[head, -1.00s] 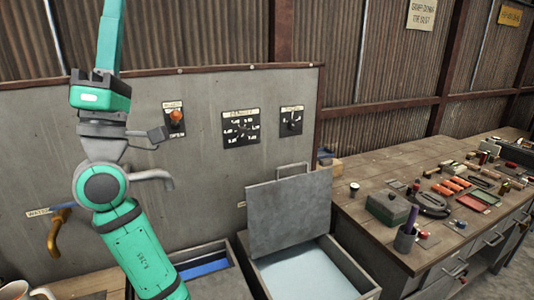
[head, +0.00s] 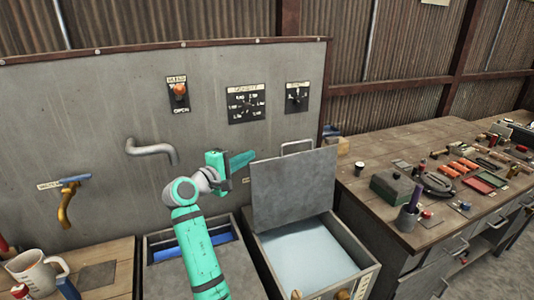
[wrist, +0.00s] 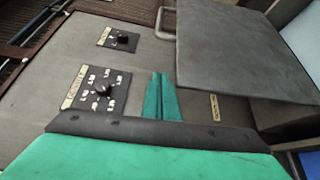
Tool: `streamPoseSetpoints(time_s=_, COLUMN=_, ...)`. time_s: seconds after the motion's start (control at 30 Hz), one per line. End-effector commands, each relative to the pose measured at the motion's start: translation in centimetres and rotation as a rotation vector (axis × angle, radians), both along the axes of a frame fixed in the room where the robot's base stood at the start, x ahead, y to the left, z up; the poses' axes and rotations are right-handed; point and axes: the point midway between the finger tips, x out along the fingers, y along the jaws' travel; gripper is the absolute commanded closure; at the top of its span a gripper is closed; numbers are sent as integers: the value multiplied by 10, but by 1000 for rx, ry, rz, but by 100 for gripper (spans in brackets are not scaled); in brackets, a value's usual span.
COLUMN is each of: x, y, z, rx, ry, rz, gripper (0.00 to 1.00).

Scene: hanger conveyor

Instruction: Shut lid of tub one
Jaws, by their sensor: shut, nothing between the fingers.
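A grey metal lid (head: 292,190) stands raised at the back of the right tub (head: 365,285), which holds pale liquid. The lid has a wire handle (head: 297,147) on its top edge. I cannot tell from any label which tub is number one. My gripper (head: 252,158) is shut and empty, just left of the raised lid near its upper left edge. In the wrist view the closed green fingers (wrist: 158,78) point at the panel, with the lid (wrist: 245,50) to their right and its handle (wrist: 160,22) beyond. Contact with the lid is not visible.
A second tub (head: 152,240) with blue inside lies left, partly under my arm. The back panel (head: 90,110) carries a spout (head: 150,150), a brass tap (head: 66,205) and switches. A mug (head: 35,272) stands left; a cluttered bench (head: 365,160) is right.

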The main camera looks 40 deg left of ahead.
Motion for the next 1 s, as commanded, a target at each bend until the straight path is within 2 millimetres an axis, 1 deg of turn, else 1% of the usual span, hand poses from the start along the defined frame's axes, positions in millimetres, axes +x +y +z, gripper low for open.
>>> streamPoseSetpoints(time_s=0.17, x=24, y=2, z=-1, rx=0, ry=1, rz=-3, gripper=100)
streamPoseSetpoints(time_s=0.3, x=49, y=5, z=-2, rx=0, ry=1, rz=-3, gripper=100)
streamPoseSetpoints(time_s=0.4, x=63, y=8, z=-2, rx=3, ry=-1, rz=-3, gripper=100)
streamPoseSetpoints(time_s=0.7, x=99, y=12, z=-4, rx=3, ry=-1, rz=-5, gripper=100)
streamPoseSetpoints(time_s=1.0, x=92, y=-16, z=-2, rx=5, ry=-2, rz=-3, gripper=100)
